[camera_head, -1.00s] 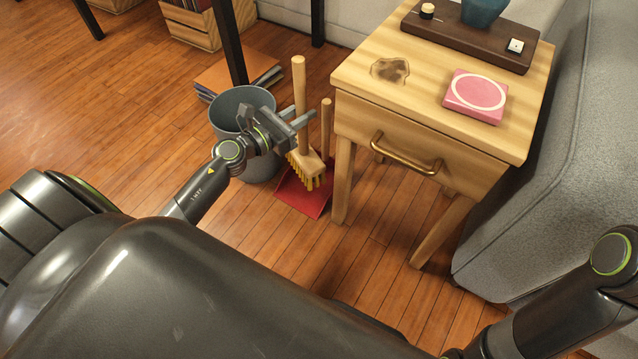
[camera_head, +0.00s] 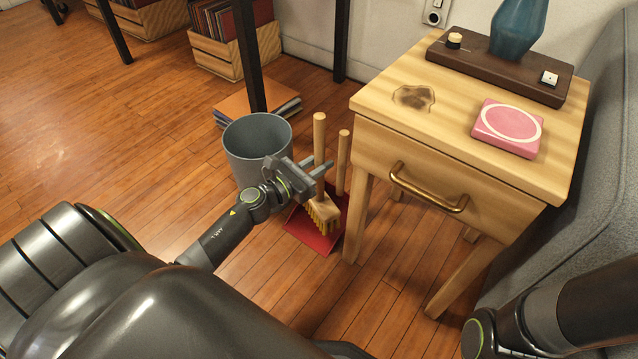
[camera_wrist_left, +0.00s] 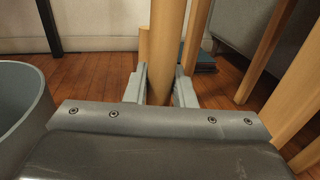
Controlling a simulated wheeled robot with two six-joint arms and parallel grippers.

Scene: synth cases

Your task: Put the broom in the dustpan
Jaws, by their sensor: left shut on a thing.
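The broom has a light wooden handle (camera_head: 319,132) and a wooden head with yellow bristles (camera_head: 323,212). It stands nearly upright, its head over the red dustpan (camera_head: 307,233) on the floor. I cannot tell whether the bristles touch the pan. The dustpan's wooden handle (camera_head: 343,160) rises just right of the broom. My left gripper (camera_head: 319,169) is shut on the broom handle. In the left wrist view the broom handle (camera_wrist_left: 166,45) stands between the two fingers (camera_wrist_left: 160,90); the broom's head is hidden there. My right gripper is out of view.
A grey bin (camera_head: 245,155) stands close to the left of the broom. A wooden side table (camera_head: 440,130) with a drawer stands close on the right. A black table leg (camera_head: 249,60) rises behind the bin. Open floor (camera_head: 130,150) lies to the left.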

